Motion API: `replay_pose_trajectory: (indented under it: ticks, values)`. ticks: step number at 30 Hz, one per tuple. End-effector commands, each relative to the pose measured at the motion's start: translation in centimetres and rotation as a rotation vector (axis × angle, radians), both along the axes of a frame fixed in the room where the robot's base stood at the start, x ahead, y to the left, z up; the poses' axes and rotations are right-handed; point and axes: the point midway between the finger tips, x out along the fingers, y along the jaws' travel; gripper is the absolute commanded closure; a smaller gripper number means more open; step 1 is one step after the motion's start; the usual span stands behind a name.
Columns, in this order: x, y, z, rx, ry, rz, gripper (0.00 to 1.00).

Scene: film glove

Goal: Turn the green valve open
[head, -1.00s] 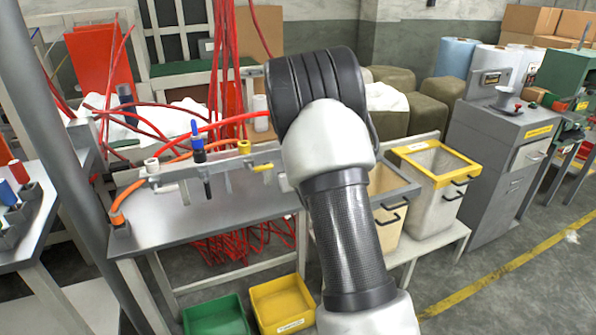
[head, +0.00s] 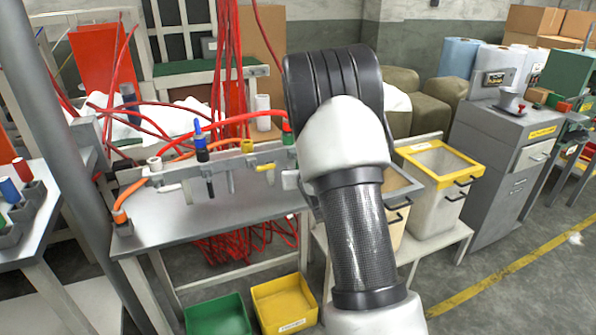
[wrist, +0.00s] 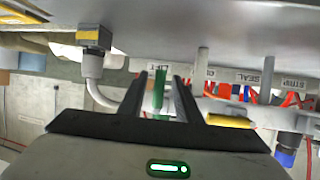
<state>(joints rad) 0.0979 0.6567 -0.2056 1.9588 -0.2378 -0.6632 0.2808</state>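The green valve (wrist: 158,90) shows in the wrist view as a narrow upright green piece under the label "LIFT". My gripper (wrist: 163,92) is open, with one dark finger on each side of the valve and gaps visible between. I cannot tell how deep the valve sits between the fingers. In the head view the green valve's top (head: 287,128) shows at the right end of the valve rack (head: 225,163), just left of my arm. My arm hides the gripper there.
On the rack, left of the green valve, are a yellow valve (head: 247,146), a blue valve (head: 200,140) and a white one (head: 154,163). Red hoses (head: 228,60) hang behind. A pipe (wrist: 105,95) bends close left of my fingers. Bins stand below and right.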

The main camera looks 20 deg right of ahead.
Motion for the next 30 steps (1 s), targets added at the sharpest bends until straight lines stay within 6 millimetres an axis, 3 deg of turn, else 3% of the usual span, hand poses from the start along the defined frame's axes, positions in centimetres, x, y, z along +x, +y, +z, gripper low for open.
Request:
replay_pose_trajectory:
  ticks: [5, 10, 24, 30]
  values:
    - [-0.1, 0.0, 0.2, -0.001, -0.001, 0.0, 0.69]
    - [-1.8, 0.2, 1.0, -0.001, -0.001, -0.001, 0.69]
    - [-12.0, 1.9, 5.3, 0.001, -0.001, 0.0, 0.69]
    - [-14.8, 2.3, 6.5, 0.0, -0.002, 0.0, 0.69]
